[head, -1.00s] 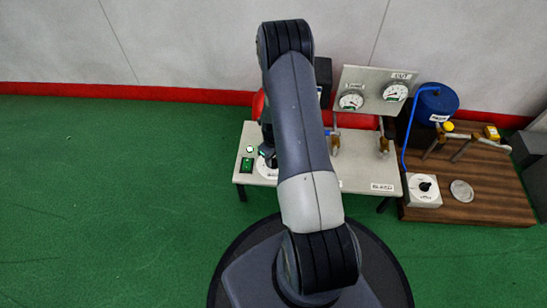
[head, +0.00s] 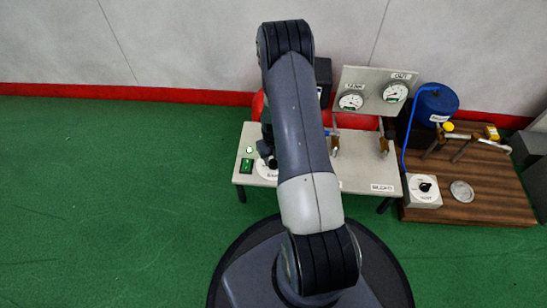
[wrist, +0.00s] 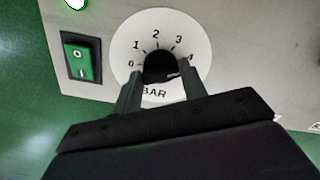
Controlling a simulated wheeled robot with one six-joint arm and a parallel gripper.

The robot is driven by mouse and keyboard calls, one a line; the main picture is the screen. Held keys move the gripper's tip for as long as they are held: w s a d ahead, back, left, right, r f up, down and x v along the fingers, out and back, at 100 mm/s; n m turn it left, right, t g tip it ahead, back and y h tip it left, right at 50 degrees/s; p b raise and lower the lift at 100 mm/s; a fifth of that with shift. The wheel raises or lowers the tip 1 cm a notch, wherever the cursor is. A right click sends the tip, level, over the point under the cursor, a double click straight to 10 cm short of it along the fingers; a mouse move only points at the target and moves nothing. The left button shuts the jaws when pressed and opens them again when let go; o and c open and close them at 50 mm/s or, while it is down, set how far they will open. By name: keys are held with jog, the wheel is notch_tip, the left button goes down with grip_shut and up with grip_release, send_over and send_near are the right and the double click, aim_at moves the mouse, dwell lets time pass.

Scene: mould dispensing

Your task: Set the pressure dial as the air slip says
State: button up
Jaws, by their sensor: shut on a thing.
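The pressure dial (wrist: 197,30) is a white round plate marked 0 to 4 and BAR, with a black knob (wrist: 160,66) at its middle. In the wrist view my gripper (wrist: 161,82) has one finger on each side of the knob and is shut on it. A faint pale mark shows low on the right of the knob, but I cannot tell its exact reading. In the head view the dial (head: 262,172) is partly hidden by my arm. I cannot make out an air slip in either view.
A green switch (wrist: 82,62) sits left of the dial, below a lit green lamp (wrist: 76,3). Two gauges, TANK (head: 350,102) and OUT (head: 395,93), stand on a panel behind.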

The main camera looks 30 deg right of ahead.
aim_at(274, 160)
jog(key=o, duration=1)
jog(key=shift+r, duration=0.1)
notch_tip(274, 160, up, 11)
jog(key=p, duration=0.4)
jog(key=shift+f, duration=0.2)
notch_tip(274, 160, down, 11)
jog(key=b, duration=0.4)
jog(key=shift+r, duration=0.1)
